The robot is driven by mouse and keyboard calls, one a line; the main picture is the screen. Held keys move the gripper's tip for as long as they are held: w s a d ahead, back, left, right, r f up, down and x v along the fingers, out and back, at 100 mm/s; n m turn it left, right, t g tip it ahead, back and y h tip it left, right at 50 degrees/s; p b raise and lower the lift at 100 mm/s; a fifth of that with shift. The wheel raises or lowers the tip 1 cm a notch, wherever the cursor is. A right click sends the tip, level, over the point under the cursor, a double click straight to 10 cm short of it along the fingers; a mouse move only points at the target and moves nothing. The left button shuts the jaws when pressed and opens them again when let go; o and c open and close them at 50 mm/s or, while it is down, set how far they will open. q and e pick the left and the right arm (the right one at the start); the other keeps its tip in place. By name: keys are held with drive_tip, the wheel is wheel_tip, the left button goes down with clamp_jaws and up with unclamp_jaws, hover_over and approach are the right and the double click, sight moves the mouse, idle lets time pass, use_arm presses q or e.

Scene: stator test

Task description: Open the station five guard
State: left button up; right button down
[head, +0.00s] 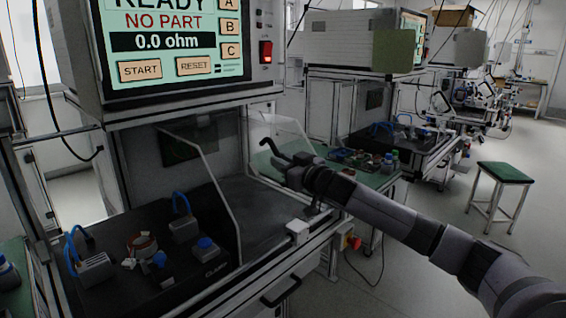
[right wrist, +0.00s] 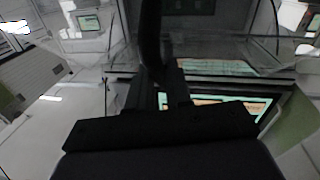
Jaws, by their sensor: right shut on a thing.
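The test station (head: 170,105) stands at the left in the head view, with its screen (head: 170,38) reading "NO PART" and "0.0 ohm". Its clear guard (head: 285,136) shows as faint panes over the work bay, with a pale slanted edge at the left. I cannot tell how far it stands open. My right gripper (head: 287,165) is at the bay's right front, shut on a dark bar (head: 273,148) that looks like the guard's handle. In the right wrist view the dark bar (right wrist: 151,35) rises from between the jaws, with clear panes behind it. My left gripper is out of view.
A black fixture plate with a copper-wound stator (head: 142,246), blue-capped parts (head: 205,246) and blue cables lies at the lower left. More stations (head: 390,140) line up behind my right arm. A green-topped stool (head: 502,173) stands on open floor at the right.

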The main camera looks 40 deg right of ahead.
drive_tip(key=c, duration=1.1)
unclamp_jaws()
drive_tip(key=shift+s, duration=0.1)
drive_tip(key=shift+s+a+f+b, duration=0.15)
drive_tip(key=shift+s+b, duration=0.25)
drive_tip(key=shift+s, duration=0.5)
drive_tip(key=shift+s+a+b, duration=0.15)
drive_tip(key=shift+s+b, duration=0.65)
drive_tip(key=shift+s, duration=1.8)
